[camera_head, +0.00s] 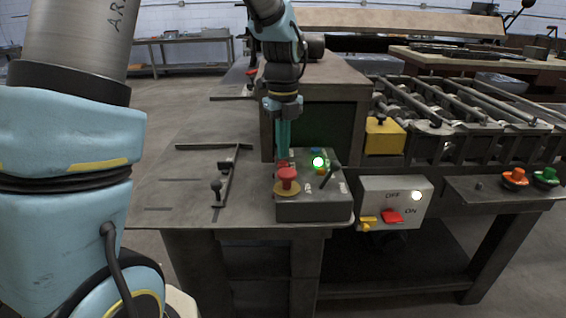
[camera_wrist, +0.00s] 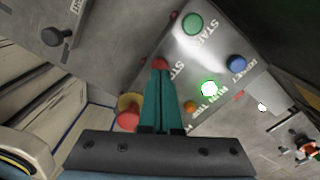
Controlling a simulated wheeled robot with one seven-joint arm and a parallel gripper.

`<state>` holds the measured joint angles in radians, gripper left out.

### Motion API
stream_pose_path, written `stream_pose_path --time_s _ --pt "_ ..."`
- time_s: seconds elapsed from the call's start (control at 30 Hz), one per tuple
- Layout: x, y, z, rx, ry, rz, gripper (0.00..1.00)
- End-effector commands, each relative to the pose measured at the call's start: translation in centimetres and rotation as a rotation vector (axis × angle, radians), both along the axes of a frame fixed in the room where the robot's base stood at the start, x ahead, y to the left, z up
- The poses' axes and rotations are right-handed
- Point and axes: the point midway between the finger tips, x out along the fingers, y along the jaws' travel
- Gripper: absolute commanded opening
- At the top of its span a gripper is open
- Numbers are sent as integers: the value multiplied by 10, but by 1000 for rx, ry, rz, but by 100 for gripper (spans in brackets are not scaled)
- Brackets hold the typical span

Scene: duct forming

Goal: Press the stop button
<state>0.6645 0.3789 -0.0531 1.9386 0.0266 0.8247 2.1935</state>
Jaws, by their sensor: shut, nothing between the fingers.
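The grey control box (camera_head: 312,208) stands on the metal table, with labelled buttons on top. The red stop button (camera_wrist: 160,63) shows at the tips of my gripper (camera_wrist: 161,76) in the wrist view, partly covered by the fingers. My gripper (camera_head: 283,156) is shut and empty, its teal fingers pointing down at the box in the head view. The tips are at or just above the stop button; I cannot tell whether they touch it. A green start button (camera_wrist: 192,24) and a blue reset button (camera_wrist: 236,64) are nearby. The run lamp (camera_wrist: 208,88) glows green.
A red mushroom button on a yellow base (camera_head: 287,178) rises near the box's front, close to my fingers. An orange trip lamp (camera_wrist: 190,106) and a black lever (camera_head: 331,175) are also near. An OFF/ON switch box (camera_head: 377,188) sits right, before a roller conveyor.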

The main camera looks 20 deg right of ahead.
Motion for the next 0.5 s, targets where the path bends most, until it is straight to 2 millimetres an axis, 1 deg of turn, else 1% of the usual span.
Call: stream_pose_path --time_s 0.5 --pt "0 0 -3 0 0 0 0"
